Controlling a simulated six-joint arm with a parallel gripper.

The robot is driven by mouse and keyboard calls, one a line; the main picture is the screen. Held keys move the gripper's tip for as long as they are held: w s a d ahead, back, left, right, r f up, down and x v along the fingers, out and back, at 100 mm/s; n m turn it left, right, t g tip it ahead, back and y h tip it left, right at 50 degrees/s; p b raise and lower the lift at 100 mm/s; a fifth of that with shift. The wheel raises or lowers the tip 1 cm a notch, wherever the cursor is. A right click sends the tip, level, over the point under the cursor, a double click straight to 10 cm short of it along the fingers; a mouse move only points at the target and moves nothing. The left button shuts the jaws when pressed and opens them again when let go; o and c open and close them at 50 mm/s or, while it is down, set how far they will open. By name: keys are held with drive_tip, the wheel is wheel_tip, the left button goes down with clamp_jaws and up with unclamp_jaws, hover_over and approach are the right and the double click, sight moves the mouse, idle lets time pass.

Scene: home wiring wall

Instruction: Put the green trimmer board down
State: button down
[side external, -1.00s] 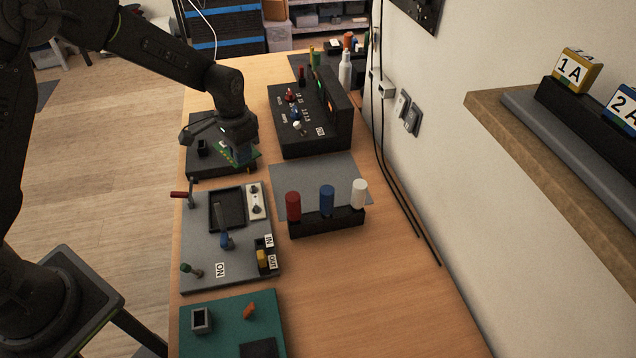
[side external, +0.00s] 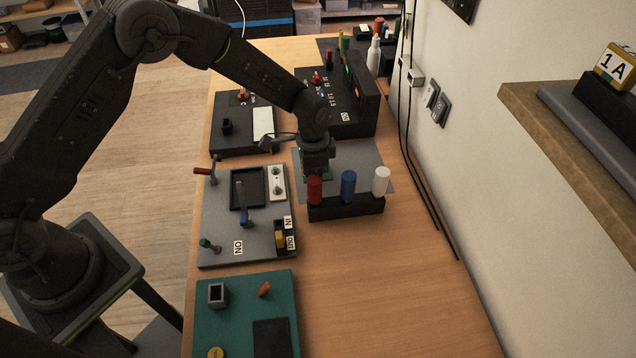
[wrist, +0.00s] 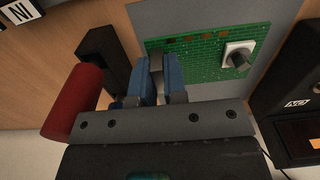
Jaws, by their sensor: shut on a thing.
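The green trimmer board (wrist: 205,55) is a flat rectangle with a pale square trimmer and dark knob (wrist: 238,54) near one end. My gripper (wrist: 158,68) is shut on the board's near edge with its blue-sided fingers. In the side external view my gripper (side external: 316,168) points down over the near left part of the grey mat (side external: 358,160), just behind the red cylinder. The board is mostly hidden there, with a sliver of green showing. In the wrist view the board overlaps the mat. I cannot tell whether it touches it.
A black rack (side external: 346,207) with red (side external: 314,190), blue (side external: 348,185) and white (side external: 381,181) cylinders stands close in front of my gripper. A grey panel (side external: 222,245) lies to the left, a black console (side external: 345,122) behind, and a black panel (side external: 228,142) at back left.

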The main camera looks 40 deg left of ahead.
drive_tip(key=shift+w+d+f, duration=0.15)
drive_tip(key=shift+d+f, duration=0.25)
drive_tip(key=shift+d, duration=0.15)
drive_tip(key=shift+f, duration=1.95)
drive_tip(key=shift+f, duration=0.1)
drive_tip(key=c, duration=1.2)
unclamp_jaws()
drive_tip(key=shift+o, duration=0.2)
wheel_tip(320, 180, up, 12)
drive_tip(key=shift+r, duration=0.2)
